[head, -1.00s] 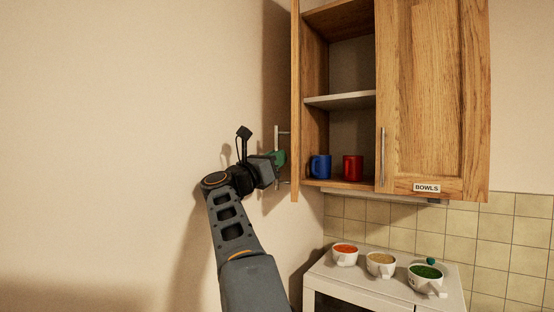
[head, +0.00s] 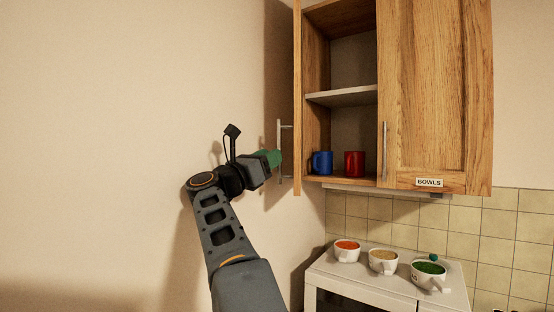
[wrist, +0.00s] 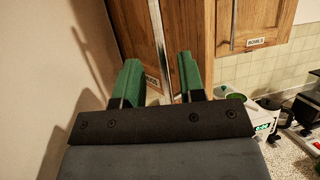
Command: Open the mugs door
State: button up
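The mugs door (head: 297,100) stands swung wide open at the left of the cabinet, seen nearly edge-on in the head view. Its vertical bar handle (head: 279,150) faces left. My gripper (head: 273,157) is beside the handle, on its left. In the wrist view, my gripper (wrist: 160,78) has its green fingers apart with nothing held. The handle (wrist: 157,35) runs down toward the gap between them, and the door (wrist: 135,35) lies beyond. A blue mug (head: 321,162) and a red mug (head: 354,164) stand on the exposed lower shelf.
The bowls door (head: 430,95) is shut, with its label at the bottom. Below, a white-topped unit (head: 400,288) holds an orange-filled cup (head: 346,252), a tan-filled cup (head: 383,262) and a green-filled cup (head: 428,276). The wall (head: 110,110) at left is bare.

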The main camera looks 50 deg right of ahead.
jog(key=b+v, duration=0.2)
jog(key=v, duration=0.6)
jog(key=shift+b, duration=0.3)
jog(key=shift+a, duration=0.1)
jog(key=shift+c, duration=0.2)
